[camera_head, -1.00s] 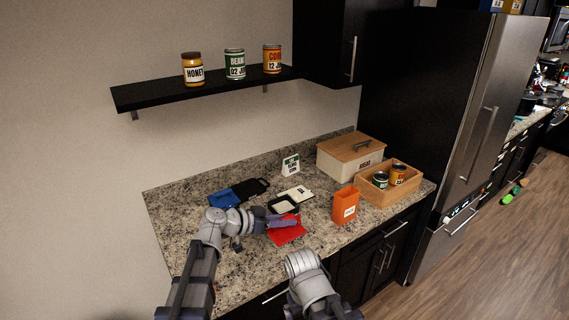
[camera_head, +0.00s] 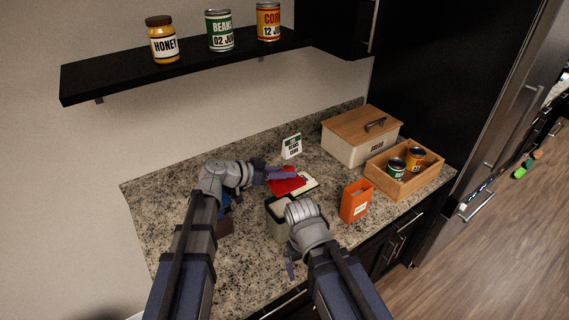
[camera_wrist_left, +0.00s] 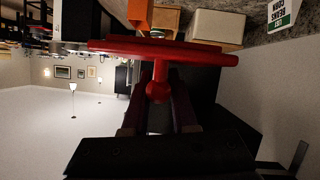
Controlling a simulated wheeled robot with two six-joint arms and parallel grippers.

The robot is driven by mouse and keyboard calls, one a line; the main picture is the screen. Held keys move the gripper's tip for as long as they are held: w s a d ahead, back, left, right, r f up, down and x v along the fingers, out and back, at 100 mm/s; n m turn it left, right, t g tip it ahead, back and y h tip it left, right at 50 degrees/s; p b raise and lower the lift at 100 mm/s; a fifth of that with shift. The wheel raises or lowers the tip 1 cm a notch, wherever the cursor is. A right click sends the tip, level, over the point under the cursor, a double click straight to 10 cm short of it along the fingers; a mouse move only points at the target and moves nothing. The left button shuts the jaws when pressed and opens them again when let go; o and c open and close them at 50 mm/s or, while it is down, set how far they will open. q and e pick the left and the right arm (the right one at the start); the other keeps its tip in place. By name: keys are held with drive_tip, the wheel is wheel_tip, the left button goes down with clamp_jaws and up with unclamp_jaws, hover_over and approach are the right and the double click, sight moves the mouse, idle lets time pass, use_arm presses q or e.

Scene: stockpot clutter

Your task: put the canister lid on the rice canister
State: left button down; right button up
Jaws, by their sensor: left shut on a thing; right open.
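The red canister lid (camera_head: 284,186) is held in my left gripper (camera_head: 281,174), raised above the counter. In the left wrist view my left fingers (camera_wrist_left: 159,98) are shut on the knob of the red lid (camera_wrist_left: 185,54). An open pale canister with a dark rim (camera_head: 274,224), seemingly the rice canister, stands on the counter, with pale contents. Its label is not visible, and my right arm covers part of it. In the head view the lid appears above and beyond the canister's opening, apart from it. My right gripper (camera_head: 291,269) is low in front of the canister, open.
An orange box (camera_head: 356,202) stands right of the canister. A wooden tray (camera_head: 404,187) with two cans and a bread box (camera_head: 350,148) are farther right. A small sign (camera_head: 292,146) stands behind. A blue item (camera_head: 225,203) lies left, partly hidden by my left arm.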

use_arm(q)
drive_tip(key=shift+w, duration=0.1)
drive_tip(key=shift+r, duration=0.1)
drive_tip(key=shift+f, duration=0.3)
wheel_tip(320, 180, down, 7)
drive_tip(key=b, duration=0.7)
drive_tip(key=shift+f+b, duration=0.8)
drive_tip(key=shift+b, duration=0.25)
idle(0.5)
drive_tip(key=c, duration=0.6)
unclamp_jaws()
